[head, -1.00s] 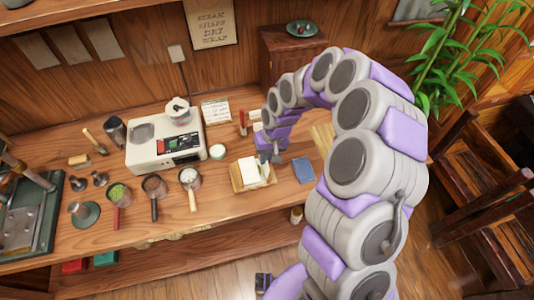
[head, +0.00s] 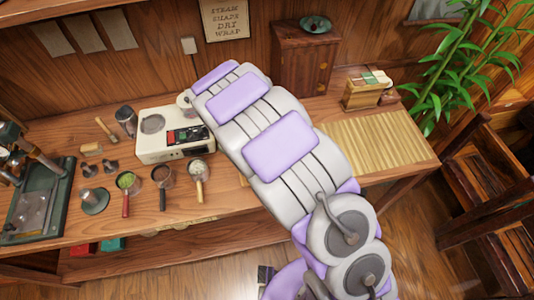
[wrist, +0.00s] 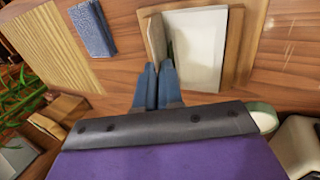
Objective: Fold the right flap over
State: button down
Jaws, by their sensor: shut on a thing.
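A shallow wooden tray (wrist: 238,45) lies on the table in the wrist view, with a white wrapper sheet (wrist: 195,55) spread in it. A narrow tan flap (wrist: 156,36) stands along the sheet's left side in the wrist view. That side faces the bamboo mat, which is to the right in the head view. My gripper (wrist: 159,70) is at the near end of this flap, its blue-grey fingers close together and shut on it. The exact grip is partly hidden by the fingers. In the head view my arm hides the tray, wrapper and gripper.
A blue block (wrist: 93,28) lies beside the tray, near the bamboo mat (head: 378,142). A white scale (head: 168,150) and several handled cups stand left of my arm. A wooden box (head: 362,92) stands behind the mat. The mat is clear.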

jog(key=shift+a+f+t+h+b, duration=0.3)
jog(key=shift+a+h+b, duration=0.25)
jog(key=shift+h, duration=0.25)
jog(key=h+b, duration=0.1)
jog(key=a+f+h+b, duration=0.1)
jog(key=b, duration=0.1)
jog(key=shift+s+t+h, duration=0.2)
jog(key=shift+t+h, duration=0.2)
jog(key=shift+a+h+b, duration=0.15)
jog(key=shift+h+b, duration=0.45)
jog(key=shift+b, duration=0.1)
jog(key=shift+s, duration=0.1)
jog(key=c, duration=1.4)
grip_release()
jog(key=shift+o, duration=0.2)
jog(key=p+v, duration=0.3)
jog(key=v, duration=1.4)
jog(key=shift+s+a+f, duration=0.15)
jog(key=shift+s+a, duration=0.05)
jog(key=shift+a, duration=0.1)
